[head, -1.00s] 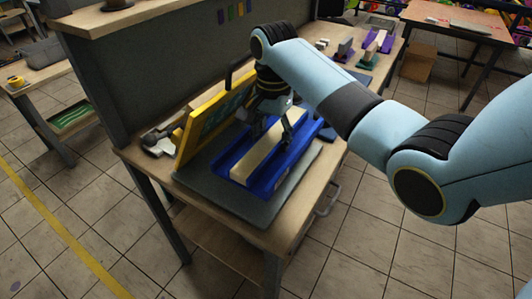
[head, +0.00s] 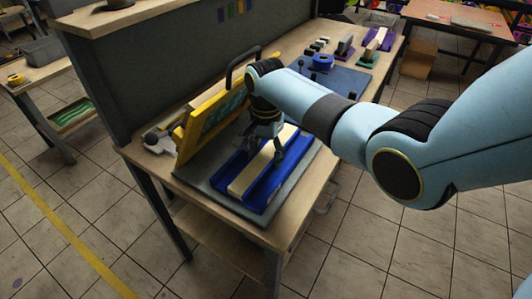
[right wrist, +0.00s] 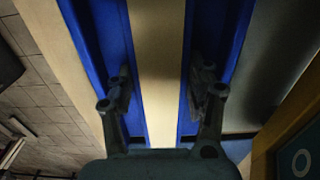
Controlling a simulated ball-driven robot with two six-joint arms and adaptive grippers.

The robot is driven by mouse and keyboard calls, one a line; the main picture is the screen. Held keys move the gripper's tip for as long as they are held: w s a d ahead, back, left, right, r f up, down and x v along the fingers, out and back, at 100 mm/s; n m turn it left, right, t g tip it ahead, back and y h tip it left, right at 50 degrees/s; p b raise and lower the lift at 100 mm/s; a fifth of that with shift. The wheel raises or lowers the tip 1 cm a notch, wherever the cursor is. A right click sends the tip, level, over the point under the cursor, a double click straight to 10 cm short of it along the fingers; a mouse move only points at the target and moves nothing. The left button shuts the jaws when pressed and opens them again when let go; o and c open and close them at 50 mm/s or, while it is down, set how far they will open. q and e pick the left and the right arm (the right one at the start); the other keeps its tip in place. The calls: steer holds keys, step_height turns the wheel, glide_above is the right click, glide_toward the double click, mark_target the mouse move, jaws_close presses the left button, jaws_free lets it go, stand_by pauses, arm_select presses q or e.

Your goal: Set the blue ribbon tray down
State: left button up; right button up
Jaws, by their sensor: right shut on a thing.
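The blue ribbon tray (head: 262,205) is long and blue, with a cream bar (head: 243,182) running along its middle. It is over the dark grey mat (head: 205,183) at the near end of the workbench; whether its underside touches the mat I cannot tell. My right gripper (head: 262,143) points down over the tray. In the right wrist view its fingers (right wrist: 160,88) stand on either side of the cream bar (right wrist: 157,40), shut on it inside the blue tray (right wrist: 222,40). My left gripper is not in view.
A yellow-framed screen (head: 190,135) leans up close beside the tray on the left. A blue-grey mat (head: 338,80) with a blue roll (head: 322,61) lies farther back. The workbench's front edge is close to the tray's right. Tiled floor (head: 355,255) surrounds the bench.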

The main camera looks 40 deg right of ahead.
mark_target(266, 155)
steer(key=o, duration=1.5)
steer(key=shift+o, duration=0.2)
steer(key=shift+r, duration=0.1)
steer(key=shift+r, duration=0.35)
step_height(266, 155, up, 11)
steer(key=shift+r, duration=0.15)
